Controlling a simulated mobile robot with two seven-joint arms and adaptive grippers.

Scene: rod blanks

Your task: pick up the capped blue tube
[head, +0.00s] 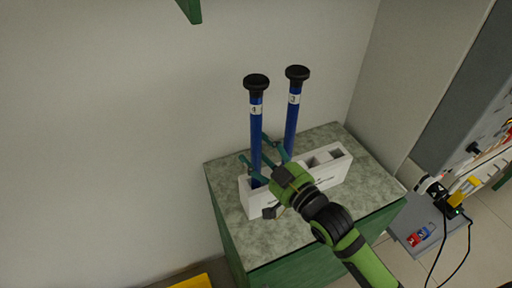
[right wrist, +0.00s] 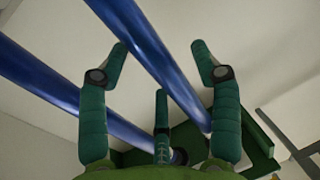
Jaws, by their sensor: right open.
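Two blue tubes with black caps stand upright in a white rack (head: 334,173). The left tube (head: 256,125) and the right tube (head: 292,125) each carry a white label near the top. My right gripper (head: 257,152), green with teal fingers, is open at the lower part of the left tube. That tube appears between its fingers, with no clear grip on it. In the right wrist view, one blue tube (right wrist: 155,50) runs between the spread fingers (right wrist: 160,68), and another (right wrist: 40,78) passes behind the left finger. The tubes' lower ends are hidden. My left gripper is out of view.
The rack stands on a green cabinet with a speckled top (head: 233,226), near a pale wall. Empty square holes show at the rack's right end. A grey unit (head: 465,110) with cables and coloured parts stands on the right. A yellow object (head: 195,281) shows at bottom left.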

